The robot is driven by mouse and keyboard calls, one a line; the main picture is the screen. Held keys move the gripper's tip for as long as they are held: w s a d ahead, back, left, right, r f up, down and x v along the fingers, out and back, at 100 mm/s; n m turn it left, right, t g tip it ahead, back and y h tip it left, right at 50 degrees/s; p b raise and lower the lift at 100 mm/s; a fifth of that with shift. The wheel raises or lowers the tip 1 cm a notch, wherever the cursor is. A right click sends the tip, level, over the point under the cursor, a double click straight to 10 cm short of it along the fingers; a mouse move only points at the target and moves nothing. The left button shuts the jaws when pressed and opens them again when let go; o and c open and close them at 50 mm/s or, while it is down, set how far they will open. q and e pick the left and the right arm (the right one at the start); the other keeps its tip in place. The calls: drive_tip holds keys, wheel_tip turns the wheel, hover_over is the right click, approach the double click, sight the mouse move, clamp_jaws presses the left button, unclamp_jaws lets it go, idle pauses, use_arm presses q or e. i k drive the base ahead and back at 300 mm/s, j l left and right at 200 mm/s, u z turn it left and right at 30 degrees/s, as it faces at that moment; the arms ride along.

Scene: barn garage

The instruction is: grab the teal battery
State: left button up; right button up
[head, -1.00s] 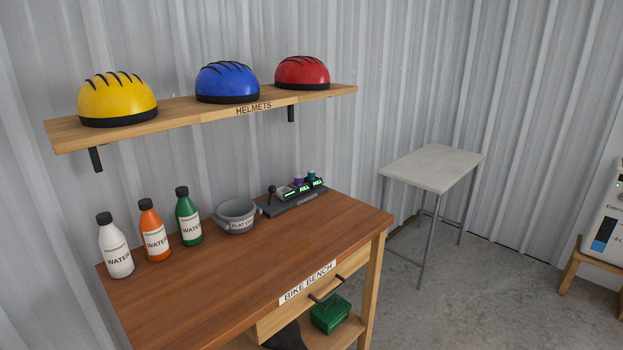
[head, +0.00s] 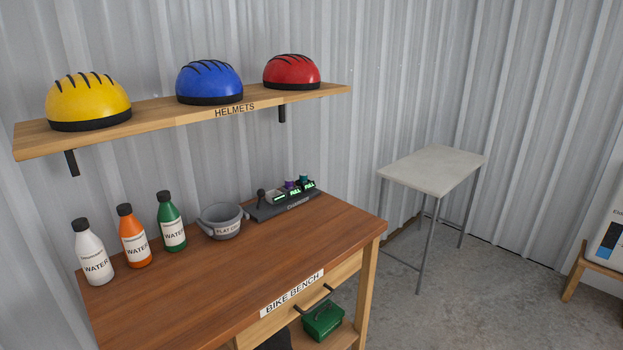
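The teal battery (head: 303,178) is a small teal-topped piece in the black charger (head: 287,205) at the back right of the wooden bike bench. It is at the right end of the charger, next to a purple-topped battery (head: 290,185). Green lit "FULL" labels show in front of both. A dark or grey piece stands at the charger's left end, too small to make out. Neither of my grippers is in view.
A helmet shelf (head: 180,119) overhangs the back. A bare grey table (head: 432,170) stands right. The bench's front is clear.

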sight(302, 177)
drive_tip(key=i+l, duration=0.3)
drive_tip(key=l, duration=0.15)
drive_tip(key=i+l, duration=0.55)
drive_tip(key=l, duration=0.3)
drive_tip(key=i+l, duration=0.3)
drive_tip(key=i+l+u, duration=0.3)
drive_tip(key=l, duration=0.25)
drive_tip(key=l+u, duration=0.15)
drive_tip(key=l, duration=0.15)
drive_tip(key=i, duration=0.05)
